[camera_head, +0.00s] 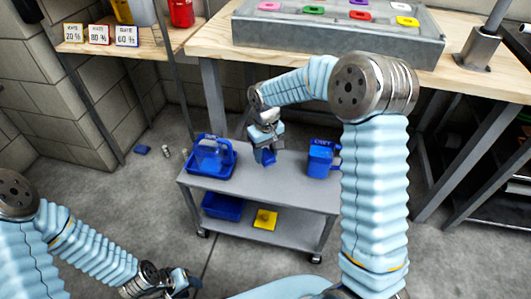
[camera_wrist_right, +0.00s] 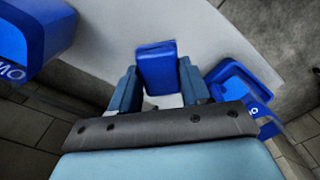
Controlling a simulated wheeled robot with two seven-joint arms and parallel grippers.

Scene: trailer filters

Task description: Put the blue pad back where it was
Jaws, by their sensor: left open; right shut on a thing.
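The blue pad (camera_wrist_right: 157,68) stands between the two fingers of my right gripper (camera_wrist_right: 158,85), which is shut on it. In the head view the blue pad (camera_head: 268,157) is partly hidden by my right gripper (camera_head: 265,145), which is over the top of the grey cart (camera_head: 250,185), between two blue containers. I cannot tell whether the pad touches the cart top. A grey tray (camera_head: 330,38) with several coloured pads sits on the wooden bench. My left gripper (camera_head: 182,285) is open and empty at the bottom left, low and away from the cart.
A blue caddy (camera_head: 211,157) and a lettered blue bin (camera_head: 321,160) stand on the cart top. A blue box (camera_head: 222,206) and a yellow pad (camera_head: 265,219) are on its lower shelf. A small blue thing (camera_head: 142,150) lies on the floor. The wooden bench (camera_head: 215,42) overhangs behind.

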